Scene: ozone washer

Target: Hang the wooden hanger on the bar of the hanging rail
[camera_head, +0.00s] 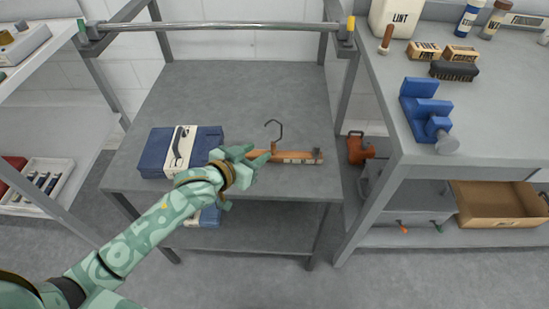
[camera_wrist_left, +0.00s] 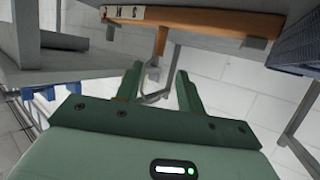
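The wooden hanger (camera_head: 298,158) rests on the grey table, its dark hook (camera_head: 275,131) standing up; its left part is hidden behind my gripper. My left gripper (camera_head: 262,156) is at the hanger's left part; contact is unclear. In the left wrist view the hanger (camera_wrist_left: 205,20) crosses the top, its neck and hook near the open fingers (camera_wrist_left: 158,72). The fingers have a clear gap, with no wood clamped between them. The hanging rail's metal bar (camera_head: 220,27) runs above the back of the table and is empty. My right gripper is out of view.
A blue case (camera_head: 155,150) lies left of the hanger on the grey table (camera_head: 240,90). Rail posts stand at both sides. A right-hand counter (camera_head: 490,120) holds a blue fixture (camera_head: 425,105) and brushes. The table behind the hanger is clear.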

